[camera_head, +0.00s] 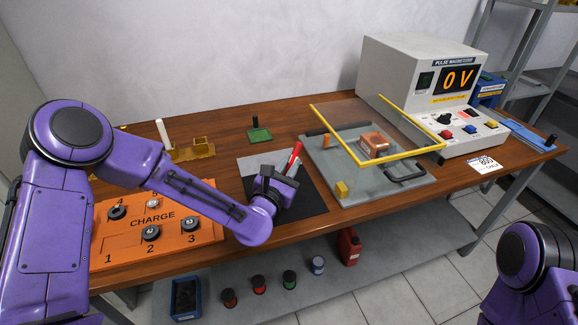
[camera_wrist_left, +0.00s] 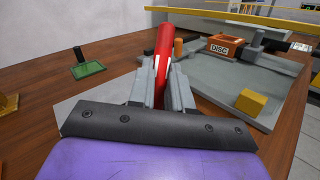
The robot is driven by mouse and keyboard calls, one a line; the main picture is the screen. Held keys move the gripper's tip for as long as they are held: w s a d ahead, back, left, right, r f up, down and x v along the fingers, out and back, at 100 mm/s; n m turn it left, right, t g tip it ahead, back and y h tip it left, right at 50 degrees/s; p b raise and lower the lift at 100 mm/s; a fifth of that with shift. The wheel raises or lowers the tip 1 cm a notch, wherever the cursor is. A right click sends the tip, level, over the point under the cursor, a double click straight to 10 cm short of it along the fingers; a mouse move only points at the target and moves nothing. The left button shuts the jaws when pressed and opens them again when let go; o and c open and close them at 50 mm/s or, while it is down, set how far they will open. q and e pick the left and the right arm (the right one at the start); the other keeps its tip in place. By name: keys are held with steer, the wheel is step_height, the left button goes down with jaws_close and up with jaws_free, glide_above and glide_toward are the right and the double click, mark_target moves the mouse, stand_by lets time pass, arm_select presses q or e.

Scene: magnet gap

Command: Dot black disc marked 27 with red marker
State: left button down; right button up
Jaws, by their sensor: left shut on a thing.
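My left gripper (camera_head: 284,183) is shut on the red marker (camera_head: 294,158), which sticks up tilted above the black and grey mat (camera_head: 305,203). In the left wrist view the marker (camera_wrist_left: 163,48) rises between the two grey fingers (camera_wrist_left: 161,92). Several dark discs, among them one near number 2 (camera_head: 151,232) and one near number 3 (camera_head: 190,223), sit on the orange CHARGE board (camera_head: 208,234) to the left of the gripper. No 27 can be read on any disc. My left forearm passes over part of the board. My right gripper is out of view.
A grey fixture (camera_head: 335,184) with a yellow-edged clear lid (camera_head: 350,145) and an orange DISC block (camera_head: 374,144) stands right of the mat. The pulse magnetizer (camera_head: 400,75) reads 0 V. A green pad (camera_head: 259,135) lies behind the mat.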

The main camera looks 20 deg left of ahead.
arm_select(q)
steer(key=shift+f+b, duration=0.5)
stand_by(1.3)
step_height(320, 180, up, 7)
steer(key=p, duration=0.5)
steer(key=shift+r, duration=0.15)
stand_by(0.3)
steer(key=shift+a, duration=0.1)
